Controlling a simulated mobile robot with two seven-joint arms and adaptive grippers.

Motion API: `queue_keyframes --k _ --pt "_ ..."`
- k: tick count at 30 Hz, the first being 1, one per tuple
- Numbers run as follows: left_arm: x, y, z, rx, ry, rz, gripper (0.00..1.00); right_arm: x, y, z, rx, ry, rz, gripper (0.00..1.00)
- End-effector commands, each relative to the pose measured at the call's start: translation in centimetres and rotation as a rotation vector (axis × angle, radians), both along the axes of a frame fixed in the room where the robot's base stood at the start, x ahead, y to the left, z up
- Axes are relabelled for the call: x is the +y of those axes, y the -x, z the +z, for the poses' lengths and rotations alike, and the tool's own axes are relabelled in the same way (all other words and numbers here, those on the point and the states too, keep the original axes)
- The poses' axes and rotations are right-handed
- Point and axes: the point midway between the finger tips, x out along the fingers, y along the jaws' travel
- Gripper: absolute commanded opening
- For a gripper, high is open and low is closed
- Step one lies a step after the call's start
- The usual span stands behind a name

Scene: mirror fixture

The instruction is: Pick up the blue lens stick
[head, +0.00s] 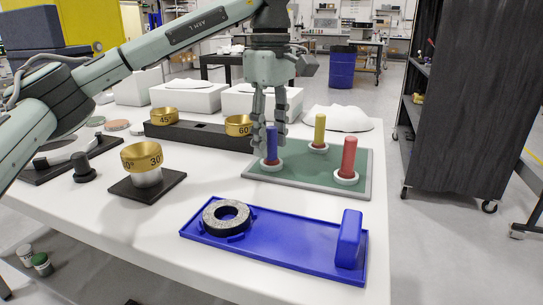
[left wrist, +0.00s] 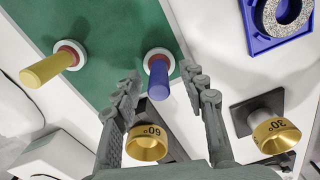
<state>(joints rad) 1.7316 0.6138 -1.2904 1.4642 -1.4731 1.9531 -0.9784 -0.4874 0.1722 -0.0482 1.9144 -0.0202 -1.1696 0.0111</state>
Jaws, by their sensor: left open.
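The blue lens stick (head: 271,146) stands upright in a white ring holder on the green board (head: 310,165). My left gripper (head: 268,132) points down over it, open, with nothing held. One finger partly covers the stick in the head view. In the left wrist view the blue stick (left wrist: 158,78) shows between the two spread fingers of the left gripper (left wrist: 161,74), and I see no clear contact. My right gripper is in neither view.
A yellow stick (head: 319,128) and a red stick (head: 348,157) stand on the same board. A blue tray (head: 290,240) with a grey ring (head: 226,215) lies in front. Brass angle-marked cups (head: 141,156) stand to the left.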

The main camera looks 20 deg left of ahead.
Motion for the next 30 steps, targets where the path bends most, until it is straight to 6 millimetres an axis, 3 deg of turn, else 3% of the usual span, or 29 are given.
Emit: queue_keyframes --k 6,16,30 --pt "0.0 -0.01 -0.07 0.0 0.0 0.001 0.41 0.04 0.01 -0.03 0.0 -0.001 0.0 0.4" --pt "0.0 -0.01 -0.05 0.0 0.001 0.001 0.0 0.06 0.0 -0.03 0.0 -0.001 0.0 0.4" --pt "-0.01 -0.05 0.74 -0.001 0.001 0.001 0.0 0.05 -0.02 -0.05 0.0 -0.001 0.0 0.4"
